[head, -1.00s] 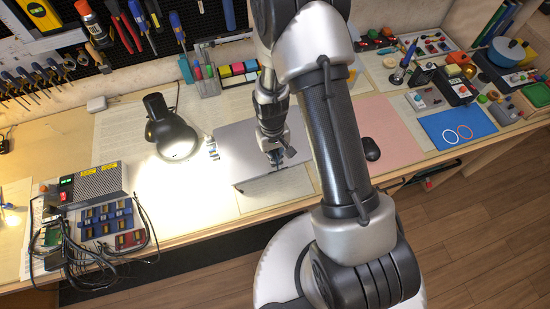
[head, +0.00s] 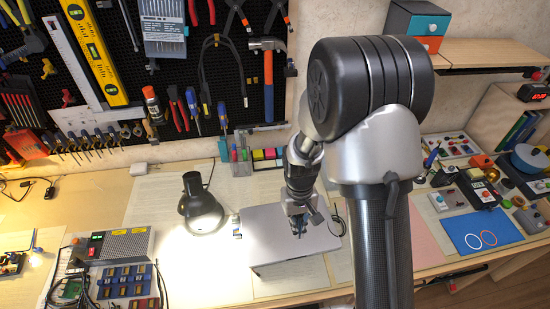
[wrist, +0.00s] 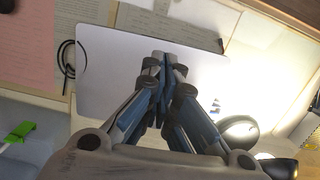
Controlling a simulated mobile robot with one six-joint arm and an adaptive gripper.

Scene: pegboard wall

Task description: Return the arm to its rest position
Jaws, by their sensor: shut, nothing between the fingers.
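My gripper (head: 299,230) hangs over the closed grey laptop-like panel (head: 285,262) on the desk in the head view. Its fingers are together with nothing between them. The wrist view shows the shut fingers (wrist: 165,62) from behind, above the same pale panel (wrist: 110,75). My arm rises from the lower right of the head view, bends at a large dark joint and comes down to the gripper. The arm hides part of the desk's right side.
A lit black desk lamp (head: 199,205) stands left of the panel. A pen holder (head: 238,160) stands behind it. Tools hang on the black pegboard (head: 130,100). A power supply box (head: 120,244) is at left. A blue mat (head: 478,230) lies at right.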

